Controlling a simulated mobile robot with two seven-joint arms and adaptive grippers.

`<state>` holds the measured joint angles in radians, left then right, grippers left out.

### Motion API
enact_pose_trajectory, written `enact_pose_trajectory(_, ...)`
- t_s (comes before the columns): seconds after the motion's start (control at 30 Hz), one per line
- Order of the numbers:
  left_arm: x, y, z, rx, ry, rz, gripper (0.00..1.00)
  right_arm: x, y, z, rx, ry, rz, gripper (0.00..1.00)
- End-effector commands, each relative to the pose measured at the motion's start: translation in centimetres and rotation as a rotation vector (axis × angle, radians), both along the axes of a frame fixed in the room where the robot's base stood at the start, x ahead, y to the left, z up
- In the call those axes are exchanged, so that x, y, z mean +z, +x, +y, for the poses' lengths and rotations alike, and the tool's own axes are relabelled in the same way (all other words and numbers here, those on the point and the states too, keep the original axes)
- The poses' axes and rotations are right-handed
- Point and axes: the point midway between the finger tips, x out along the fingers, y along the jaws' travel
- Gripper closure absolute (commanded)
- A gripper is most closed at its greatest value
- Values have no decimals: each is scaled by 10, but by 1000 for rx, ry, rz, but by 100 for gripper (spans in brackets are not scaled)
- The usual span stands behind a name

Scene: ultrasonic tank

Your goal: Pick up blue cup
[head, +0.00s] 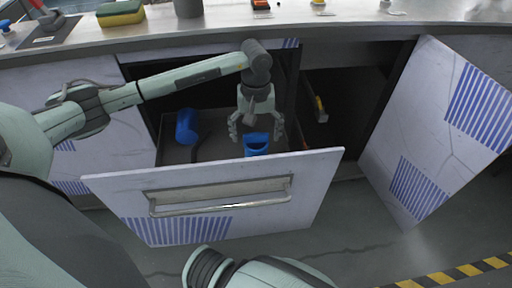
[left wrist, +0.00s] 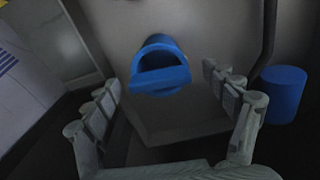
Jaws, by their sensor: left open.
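A blue cup (head: 257,145) stands in the open drawer, close behind its front panel. In the left wrist view the blue cup (left wrist: 160,68) shows its open mouth and lies beyond the fingertips, between their lines. My left gripper (head: 257,134) points down into the drawer just above the cup; its fingers are spread and hold nothing. It also shows in the left wrist view (left wrist: 165,88). A second blue object (head: 187,126), rounded like a cylinder, is in the left part of the drawer; it appears at the right in the left wrist view (left wrist: 283,94). My right gripper is not seen.
The drawer front (head: 215,195) with its metal handle stands pulled out. An open cabinet door (head: 437,130) is at the right, with a dark compartment beside the drawer. The counter (head: 225,27) above carries a yellow-green sponge (head: 121,13) and a grey container (head: 188,8).

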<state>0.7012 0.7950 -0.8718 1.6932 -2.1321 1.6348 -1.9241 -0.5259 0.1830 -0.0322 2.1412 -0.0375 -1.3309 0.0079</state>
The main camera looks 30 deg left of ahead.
Motion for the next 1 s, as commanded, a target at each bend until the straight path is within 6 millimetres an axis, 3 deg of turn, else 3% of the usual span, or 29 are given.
enact_pose_trajectory(0.2,-26,1,0,0,-1,0,15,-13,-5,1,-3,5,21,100)
enact_pose_trajectory(0.47,-28,1,0,0,0,-1,15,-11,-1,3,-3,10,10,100)
enact_pose_trajectory(0.9,-28,1,0,0,0,-1,70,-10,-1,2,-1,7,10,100)
enact_pose_trajectory(1.0,-28,1,0,0,0,-1,71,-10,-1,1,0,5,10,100)
